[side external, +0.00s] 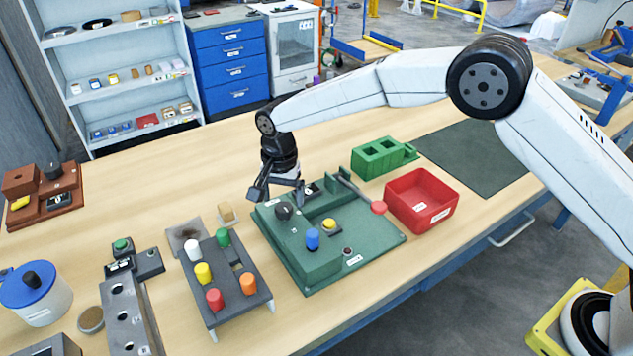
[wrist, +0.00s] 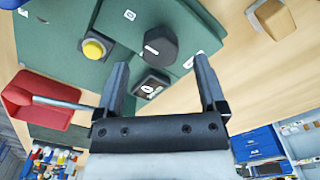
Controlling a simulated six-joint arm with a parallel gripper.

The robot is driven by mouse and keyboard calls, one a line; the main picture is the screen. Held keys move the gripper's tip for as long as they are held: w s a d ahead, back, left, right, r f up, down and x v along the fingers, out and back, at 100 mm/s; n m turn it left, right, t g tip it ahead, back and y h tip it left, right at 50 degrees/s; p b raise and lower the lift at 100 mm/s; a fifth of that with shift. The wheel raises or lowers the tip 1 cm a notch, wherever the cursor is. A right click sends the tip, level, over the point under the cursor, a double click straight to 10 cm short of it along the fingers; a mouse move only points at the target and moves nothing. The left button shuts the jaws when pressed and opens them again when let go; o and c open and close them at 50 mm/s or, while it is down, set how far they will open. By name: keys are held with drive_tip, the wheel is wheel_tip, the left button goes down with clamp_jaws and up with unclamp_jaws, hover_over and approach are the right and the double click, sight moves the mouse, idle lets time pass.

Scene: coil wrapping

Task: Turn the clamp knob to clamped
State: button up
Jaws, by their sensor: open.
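The clamp knob is a black, faceted knob (side external: 284,211) on the green fixture (side external: 375,245), near its back left corner. In the wrist view the knob (wrist: 160,43) lies ahead of the fingertips, roughly centred between them. My gripper (side external: 278,193) is open and empty, just above and behind the knob in the side view. In the wrist view the two fingers of my gripper (wrist: 161,65) stand wide apart, and contact with the knob is not visible. A small black display plate (wrist: 151,84) sits beside the knob; its reading is too small to tell.
The fixture also carries a blue cap (side external: 312,239), a yellow button (side external: 329,224) and a red-ended lever (side external: 378,207). A red bin (side external: 422,199) and a green block (side external: 381,156) stand to the right. A rack of coloured caps (side external: 228,278) stands to the left.

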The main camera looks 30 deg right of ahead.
sight(284, 213)
drive_tip(key=shift+f, duration=1.5)
clamp_jaws()
